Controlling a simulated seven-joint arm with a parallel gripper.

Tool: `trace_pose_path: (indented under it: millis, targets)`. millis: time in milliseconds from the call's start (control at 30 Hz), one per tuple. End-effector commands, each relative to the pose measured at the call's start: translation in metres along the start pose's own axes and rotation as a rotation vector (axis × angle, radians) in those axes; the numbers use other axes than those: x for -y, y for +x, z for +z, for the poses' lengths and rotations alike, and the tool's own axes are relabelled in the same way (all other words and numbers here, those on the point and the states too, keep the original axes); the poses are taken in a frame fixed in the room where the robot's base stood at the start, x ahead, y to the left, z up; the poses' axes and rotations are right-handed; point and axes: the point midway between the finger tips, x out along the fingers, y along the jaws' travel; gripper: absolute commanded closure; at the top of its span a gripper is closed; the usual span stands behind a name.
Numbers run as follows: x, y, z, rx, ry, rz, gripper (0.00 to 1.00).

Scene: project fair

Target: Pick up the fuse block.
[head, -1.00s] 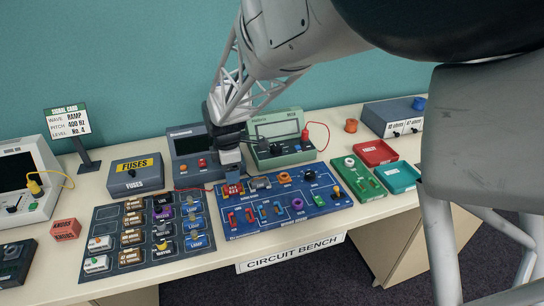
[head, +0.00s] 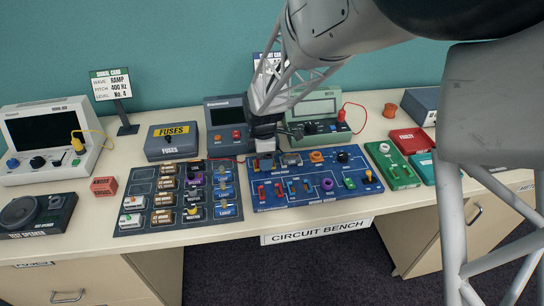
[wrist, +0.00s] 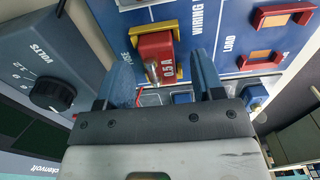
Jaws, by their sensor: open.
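The fuse block (wrist: 153,46) is a red block marked 0.5 A, with a shiny metal end, in the wrist view. It sits in a yellow holder at the place marked FUSE on the blue wiring board (wrist: 200,30). My gripper (wrist: 165,72) is open, with one blue finger to each side of the block's near end. I cannot tell how deep the fingers reach around it. In the head view, my gripper (head: 265,158) is at the back left corner of the blue wiring board (head: 300,198) and largely hides the block.
A blue-grey meter (head: 230,130) and a green instrument (head: 318,108) stand close behind the gripper. The FUSES box (head: 172,153) and a dark board of labelled parts (head: 150,222) are to the left. A green board (head: 405,175) lies to the right.

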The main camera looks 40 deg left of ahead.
Motion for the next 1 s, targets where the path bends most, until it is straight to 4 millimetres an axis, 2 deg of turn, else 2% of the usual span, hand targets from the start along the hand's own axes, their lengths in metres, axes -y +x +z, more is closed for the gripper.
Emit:
trace_pose_path:
  millis: [467,567,833,1000]
  targets:
    - [0.0,-0.0001,0.0,0.0,0.0,0.0,0.38]
    - [0.0,-0.0001,0.0,0.0,0.0,0.0,0.51]
    - [0.0,-0.0002,0.0,0.0,0.0,0.0,0.92]
    - [0.0,-0.0003,0.0,0.0,0.0,0.0,0.93]
